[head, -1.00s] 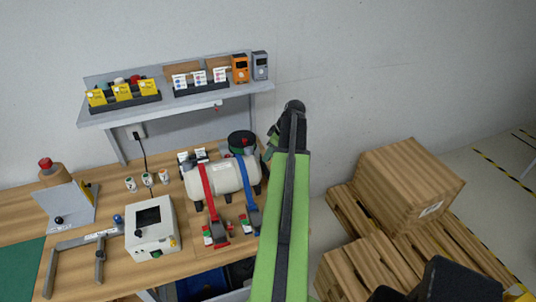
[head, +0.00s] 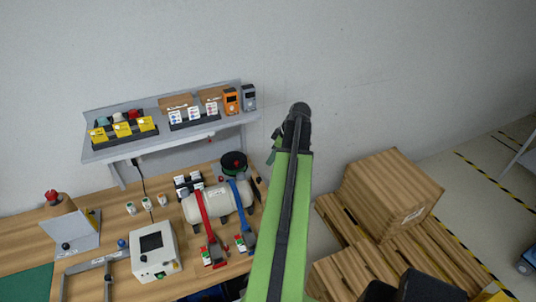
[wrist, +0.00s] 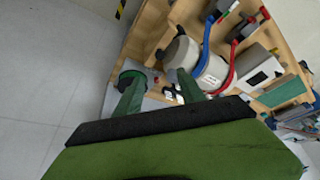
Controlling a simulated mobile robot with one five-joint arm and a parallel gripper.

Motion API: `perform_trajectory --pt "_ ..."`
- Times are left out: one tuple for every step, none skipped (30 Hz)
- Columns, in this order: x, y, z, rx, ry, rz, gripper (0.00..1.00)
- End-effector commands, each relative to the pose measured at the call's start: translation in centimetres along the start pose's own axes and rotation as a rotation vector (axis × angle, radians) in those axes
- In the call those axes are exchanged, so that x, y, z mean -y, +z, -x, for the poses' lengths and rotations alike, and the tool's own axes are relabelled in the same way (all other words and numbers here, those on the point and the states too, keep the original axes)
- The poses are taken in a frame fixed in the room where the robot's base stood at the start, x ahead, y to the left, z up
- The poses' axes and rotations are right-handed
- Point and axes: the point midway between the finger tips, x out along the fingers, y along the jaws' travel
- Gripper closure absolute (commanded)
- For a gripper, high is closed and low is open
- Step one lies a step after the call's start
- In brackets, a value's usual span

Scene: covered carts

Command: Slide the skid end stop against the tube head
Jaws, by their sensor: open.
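The tube is a cream cylinder (head: 222,202) lying on the wooden bench under a red strap (head: 203,215) and a blue strap (head: 240,205). In the wrist view its rounded head (wrist: 176,52) faces the space ahead of my gripper. A small black knob (wrist: 160,54) sits close beside that head, apart from my fingers; it seems to belong to the end stop, whose body I cannot make out. My gripper (wrist: 159,74) is open and empty, with green fingers spread. In the head view my green arm hides part of the bench's right side.
A black and green reel (head: 234,163) stands behind the tube, close to my left finger in the wrist view. A shelf (head: 165,137) with bins and meters overhangs the bench back. A white box (head: 155,251) stands left. A wooden crate (head: 388,192) on pallets stands right.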

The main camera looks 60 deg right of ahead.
Motion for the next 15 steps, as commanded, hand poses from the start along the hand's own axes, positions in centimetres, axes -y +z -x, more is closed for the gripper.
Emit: perform_trajectory --pt "0.02 -0.25 1.37 0.0 0.0 -0.001 0.53" --pt "0.02 -0.2 1.55 0.0 0.0 0.0 0.53" --pt "0.01 -0.13 1.69 0.0 0.0 0.0 0.53" --pt "0.0 -0.08 1.71 0.0 0.0 0.0 0.53" --pt "0.0 -0.04 1.69 0.0 0.0 0.0 0.53" --pt "0.0 0.01 1.62 0.0 0.0 0.001 0.53" --pt "0.0 0.03 1.56 0.0 0.0 0.001 0.53" --pt "0.0 0.05 1.51 0.0 0.0 0.001 0.53" --pt "0.0 0.05 1.48 0.0 0.0 0.001 0.53" --pt "0.0 0.05 1.48 0.0 0.0 0.001 0.53" --pt "0.0 0.05 1.47 0.0 0.0 0.001 0.55" --pt "0.0 0.05 1.47 0.0 0.0 -0.003 0.6" --pt "0.0 0.05 1.47 0.0 0.0 -0.015 0.64" --pt "0.01 0.03 1.47 -0.001 0.0 -0.034 0.68" --pt "0.03 -0.03 1.47 -0.003 -0.002 -0.081 0.73"
